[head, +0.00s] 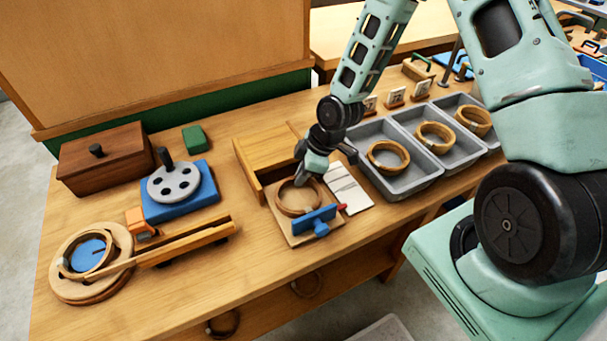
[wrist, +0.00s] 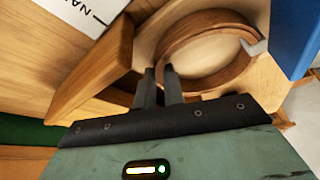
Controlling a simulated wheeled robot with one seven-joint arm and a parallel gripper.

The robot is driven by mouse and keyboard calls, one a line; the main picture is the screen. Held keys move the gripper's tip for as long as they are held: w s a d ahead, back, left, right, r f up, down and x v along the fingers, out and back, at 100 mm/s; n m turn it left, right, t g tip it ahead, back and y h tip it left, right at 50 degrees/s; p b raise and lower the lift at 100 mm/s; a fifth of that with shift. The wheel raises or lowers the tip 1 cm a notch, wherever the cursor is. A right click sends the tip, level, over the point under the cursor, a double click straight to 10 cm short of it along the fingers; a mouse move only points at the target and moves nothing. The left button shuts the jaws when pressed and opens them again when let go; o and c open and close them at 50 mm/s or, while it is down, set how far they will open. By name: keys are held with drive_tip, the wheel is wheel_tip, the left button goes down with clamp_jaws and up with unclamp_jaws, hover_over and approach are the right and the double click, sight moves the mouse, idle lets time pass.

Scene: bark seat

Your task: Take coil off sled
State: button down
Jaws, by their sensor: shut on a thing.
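The coil (head: 298,210), a round bark-coloured band, is at the wooden sled (head: 287,230), a square board with a blue clamp (head: 315,219) along its front side. My gripper (head: 301,178) reaches down from above at the coil's back edge and is shut on its wall. In the wrist view the two fingers (wrist: 160,72) are close together at the near wall of the coil (wrist: 192,22). The blue clamp (wrist: 296,38) shows at the right there. I cannot tell whether the coil still touches the board.
Grey trays (head: 397,188) to the right hold several similar bands. A wooden block (head: 266,150) stands behind the sled, and white cards (head: 348,190) lie beside it. At left are a round turntable (head: 75,292), a blue plate fixture (head: 205,198) and a brown box (head: 100,165).

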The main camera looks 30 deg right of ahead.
drive_tip(key=c, duration=1.4)
unclamp_jaws()
drive_tip(key=p+v, duration=0.2)
drive_tip(key=v, duration=1.5)
drive_tip(key=shift+d+r+p, duration=0.15)
drive_tip(key=shift+r+p, duration=0.05)
drive_tip(key=shift+p, duration=0.2)
drive_tip(key=s+a+r+m+h, duration=0.1)
drive_tip(key=s+a+r, duration=0.2)
drive_tip(key=s+a, duration=0.2)
drive_tip(key=s+a+r+m+g+h, duration=0.1)
drive_tip(key=s+a+r, duration=0.3)
drive_tip(key=s, duration=0.4)
drive_tip(key=s+a+r+m+g+h, duration=0.1)
drive_tip(key=s+a+r+m, duration=0.2)
drive_tip(key=s+a, duration=0.3)
drive_tip(key=shift+s+a+r, duration=0.3)
drive_tip(key=shift+s+r, duration=0.2)
drive_tip(key=shift+s, duration=0.25)
